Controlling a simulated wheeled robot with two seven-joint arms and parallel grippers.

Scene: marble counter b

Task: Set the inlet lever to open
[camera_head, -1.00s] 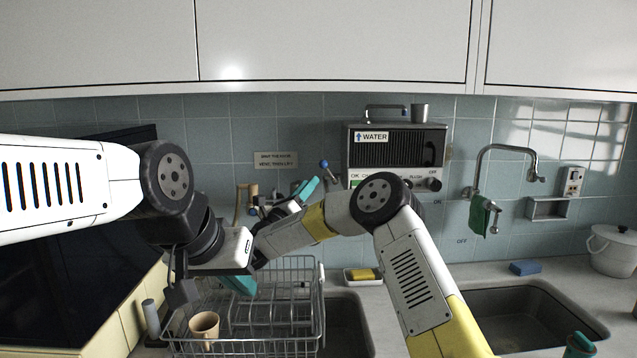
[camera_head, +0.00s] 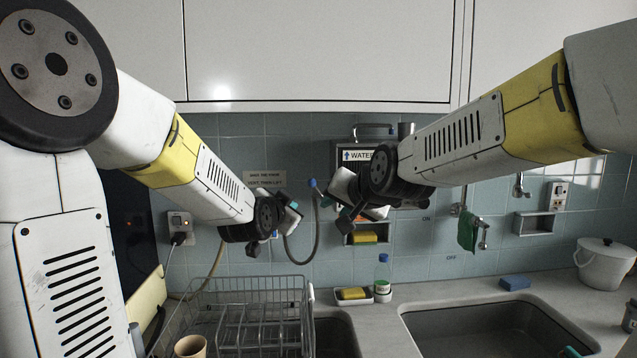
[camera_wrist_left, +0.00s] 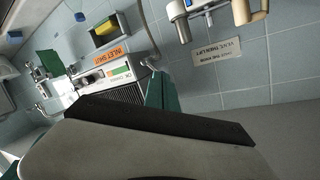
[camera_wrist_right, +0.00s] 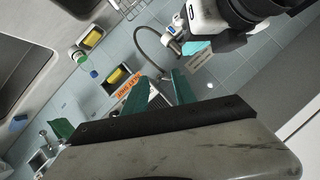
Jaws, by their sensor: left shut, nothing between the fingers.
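The water unit (camera_head: 344,155) hangs on the tiled wall, mostly hidden behind my right arm. An orange label reading "INLET SHUT" shows on it in the left wrist view (camera_wrist_left: 111,54) and the right wrist view (camera_wrist_right: 126,83). A blue-tipped stalk (camera_head: 312,184) stands just left of the unit; I cannot tell if it is the inlet lever. My left gripper (camera_head: 287,218) is shut and empty, left of the stalk. My right gripper (camera_wrist_right: 160,90) is open, its teal fingers apart before the unit; nothing shows between them.
A grey hose (camera_head: 303,261) loops below the stalk. A sign (camera_head: 265,184) and a socket with a plug (camera_head: 180,228) are at left. A dish rack (camera_head: 255,310), a bottle (camera_head: 382,273) and a sponge (camera_head: 353,293) are below. A green cloth (camera_head: 467,230) hangs at right.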

